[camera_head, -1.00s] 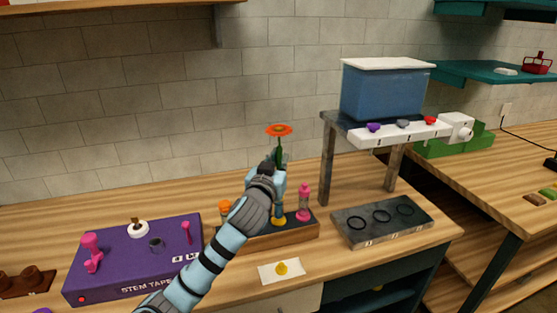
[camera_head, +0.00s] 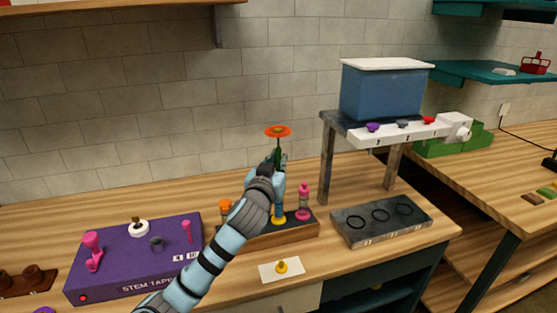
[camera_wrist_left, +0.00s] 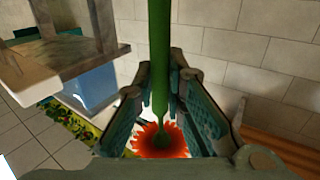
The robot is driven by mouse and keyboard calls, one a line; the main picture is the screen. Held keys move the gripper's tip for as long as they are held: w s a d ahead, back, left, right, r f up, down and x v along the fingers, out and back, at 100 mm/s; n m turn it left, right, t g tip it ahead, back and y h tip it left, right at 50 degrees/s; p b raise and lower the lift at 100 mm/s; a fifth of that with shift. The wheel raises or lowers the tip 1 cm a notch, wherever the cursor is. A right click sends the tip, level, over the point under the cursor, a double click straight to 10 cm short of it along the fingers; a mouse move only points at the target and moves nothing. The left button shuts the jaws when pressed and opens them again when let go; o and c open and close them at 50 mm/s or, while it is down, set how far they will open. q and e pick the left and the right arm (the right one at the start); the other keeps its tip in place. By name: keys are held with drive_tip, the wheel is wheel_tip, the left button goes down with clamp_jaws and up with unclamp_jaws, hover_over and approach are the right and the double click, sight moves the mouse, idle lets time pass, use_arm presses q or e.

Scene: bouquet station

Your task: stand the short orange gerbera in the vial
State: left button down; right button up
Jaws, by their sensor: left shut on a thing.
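The orange gerbera (camera_head: 277,131) is upright with its bloom on top and its green stem (camera_head: 278,149) in my left gripper (camera_head: 279,163). In the left wrist view the gripper's fingers (camera_wrist_left: 161,104) are on both sides of the stem, with the bloom (camera_wrist_left: 160,140) beyond them. A blue vial with a yellow base (camera_head: 279,217) stands in the middle of a wooden rack (camera_head: 270,238), directly below the gripper. The gripper hides the lower stem and the vial's upper part, so I cannot tell whether the stem is inside. My right gripper is not in view.
An orange-topped vial (camera_head: 224,207) and a pink vial (camera_head: 303,202) flank the middle one closely. A purple stem-tape box (camera_head: 130,260) is at left, a grey ringed tray (camera_head: 382,220) at right. A card with a yellow knob (camera_head: 281,268) lies in front.

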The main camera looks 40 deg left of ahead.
use_arm(q)
drive_tip(key=shift+f, duration=0.1)
idle(0.3)
drive_tip(key=shift+f, duration=0.15)
drive_tip(key=shift+f+b, duration=1.05)
drive_tip(key=shift+f, duration=0.25)
drive_tip(key=shift+f, duration=0.15)
drive_tip(key=shift+f+b, duration=0.6)
drive_tip(key=shift+f, duration=0.1)
drive_tip(key=c, duration=1.6)
unclamp_jaws()
drive_tip(key=shift+o, duration=0.3)
